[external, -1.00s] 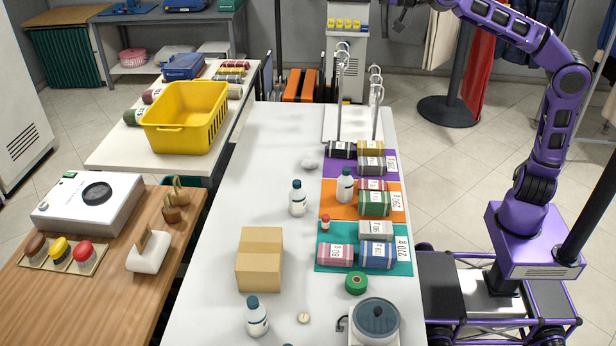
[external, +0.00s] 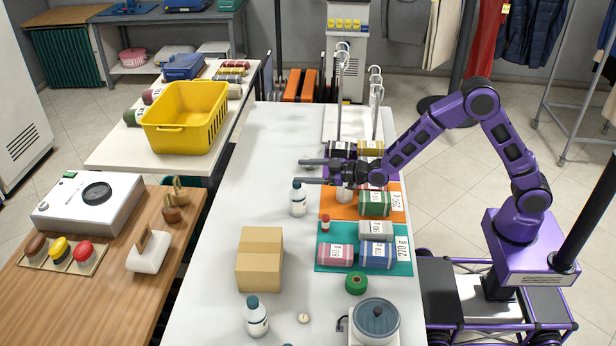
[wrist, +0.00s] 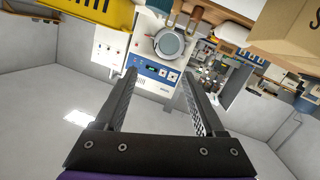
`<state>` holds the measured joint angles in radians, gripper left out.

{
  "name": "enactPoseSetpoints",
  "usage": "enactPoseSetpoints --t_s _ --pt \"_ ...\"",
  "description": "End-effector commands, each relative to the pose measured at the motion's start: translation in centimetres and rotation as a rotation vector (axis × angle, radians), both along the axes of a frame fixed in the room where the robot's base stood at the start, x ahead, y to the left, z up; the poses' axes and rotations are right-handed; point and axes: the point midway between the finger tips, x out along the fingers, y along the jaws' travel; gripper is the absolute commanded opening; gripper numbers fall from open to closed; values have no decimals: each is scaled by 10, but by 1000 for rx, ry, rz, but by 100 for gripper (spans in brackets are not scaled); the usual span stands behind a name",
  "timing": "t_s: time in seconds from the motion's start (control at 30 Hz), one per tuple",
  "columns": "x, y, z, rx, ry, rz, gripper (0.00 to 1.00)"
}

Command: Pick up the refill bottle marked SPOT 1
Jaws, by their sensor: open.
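Three white bottles with dark teal caps stand upright on the white table. The middle bottle (external: 298,202) is left of the mats, another bottle (external: 344,195) is on the orange mat (external: 335,211), and the front bottle (external: 256,318) is near the front edge. I cannot read SPOT 1 on any of them. My gripper (external: 300,171) reaches left over the table, with its tips close to the middle bottle's cap in the picture; the height gap is unclear. It hides the top of the mat bottle. In the wrist view the fingers (wrist: 159,74) are apart, with no bottle between them.
Striped rolls with weight tags lie on the mats, beside a small red-capped bottle (external: 325,224). A cardboard box (external: 259,258), green tape roll (external: 356,283) and lidded pot (external: 376,318) stand nearer the front. A hook rack (external: 343,95) stands behind. The table's left side is mostly clear.

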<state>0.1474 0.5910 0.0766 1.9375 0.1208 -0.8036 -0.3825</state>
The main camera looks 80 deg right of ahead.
Motion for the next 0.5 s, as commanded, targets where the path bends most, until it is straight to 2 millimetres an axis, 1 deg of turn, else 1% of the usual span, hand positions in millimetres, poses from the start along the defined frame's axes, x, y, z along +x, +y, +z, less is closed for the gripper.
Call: enactPoseSetpoints --t_s 0.03,0.1,0.2,0.3,0.5 --pt "-11 -6 -25 34 4 -5 71" --pt "-25 -6 -47 80 -14 0 71" --pt "-42 -5 -69 147 -57 0 71" --pt "-52 -9 -82 199 -117 -16 71" --pt "-57 -18 -88 236 -196 -49 71"
